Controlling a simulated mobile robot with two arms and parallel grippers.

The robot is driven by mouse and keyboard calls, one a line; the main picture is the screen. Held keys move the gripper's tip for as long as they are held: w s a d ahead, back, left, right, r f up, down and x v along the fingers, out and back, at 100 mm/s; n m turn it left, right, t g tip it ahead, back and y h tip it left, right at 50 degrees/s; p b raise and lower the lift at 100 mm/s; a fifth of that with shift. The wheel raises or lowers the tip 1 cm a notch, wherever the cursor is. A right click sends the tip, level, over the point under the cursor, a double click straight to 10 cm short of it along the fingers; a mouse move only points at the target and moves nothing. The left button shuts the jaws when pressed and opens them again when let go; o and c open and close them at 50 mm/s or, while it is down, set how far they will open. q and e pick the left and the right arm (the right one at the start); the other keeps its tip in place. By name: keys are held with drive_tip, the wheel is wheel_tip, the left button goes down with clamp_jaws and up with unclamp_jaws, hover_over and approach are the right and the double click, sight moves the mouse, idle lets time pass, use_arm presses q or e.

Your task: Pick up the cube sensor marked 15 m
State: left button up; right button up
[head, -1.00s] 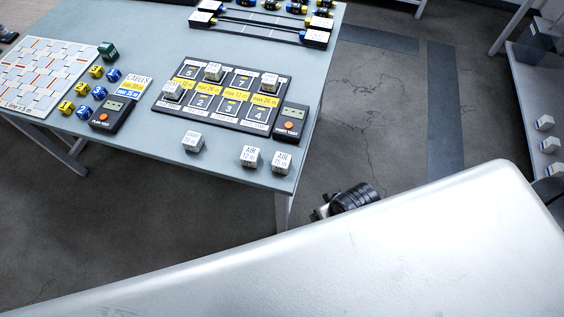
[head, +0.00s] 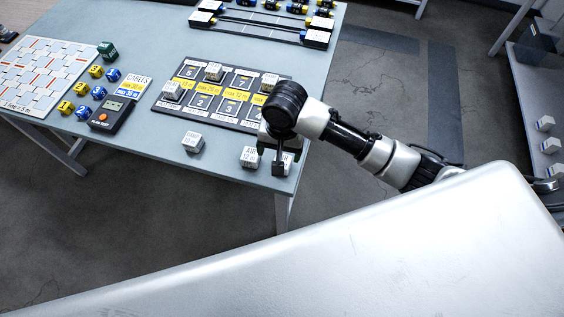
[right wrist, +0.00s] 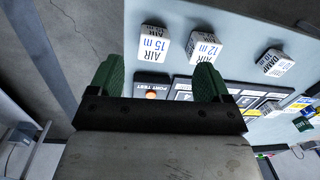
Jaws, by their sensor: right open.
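The white cube marked AIR 15 m (right wrist: 153,44) stands near the table edge in the right wrist view. In the head view it shows only partly (head: 288,162), behind my right gripper. My right gripper (right wrist: 160,65) is open, with green fingers and nothing between them. The cube lies beyond the fingertips, roughly in line with the gap. In the head view the gripper (head: 272,154) hangs over the table's near right corner. A similar cube marked AIR 12 m (right wrist: 205,46) stands beside it and also shows in the head view (head: 249,157). My left gripper is out of view.
A port test box (right wrist: 153,86) shows between my fingers. Dice, a tester (head: 106,116) and a patterned board (head: 40,75) are at the left.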

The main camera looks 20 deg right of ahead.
drive_tip(key=shift+w+d+r+m+h, duration=0.2)
drive_tip(key=shift+w+d+m, duration=0.15)
drive_tip(key=shift+w+d, duration=0.1)
drive_tip(key=shift+w+d+r+m+h, duration=0.15)
drive_tip(key=shift+w+d+m+h, duration=0.05)
drive_tip(key=shift+w+d+m, duration=0.2)
drive_tip(key=shift+w+f, duration=0.1)
drive_tip(key=shift+f, duration=0.3)
wheel_tip(320, 180, down, 10)
drive_tip(key=shift+a+r+p, duration=0.1)
drive_tip(key=shift+a+p, duration=0.05)
drive_tip(key=shift+p, duration=0.2)
drive_tip(key=c, duration=1)
drive_tip(key=shift+r, duration=0.1)
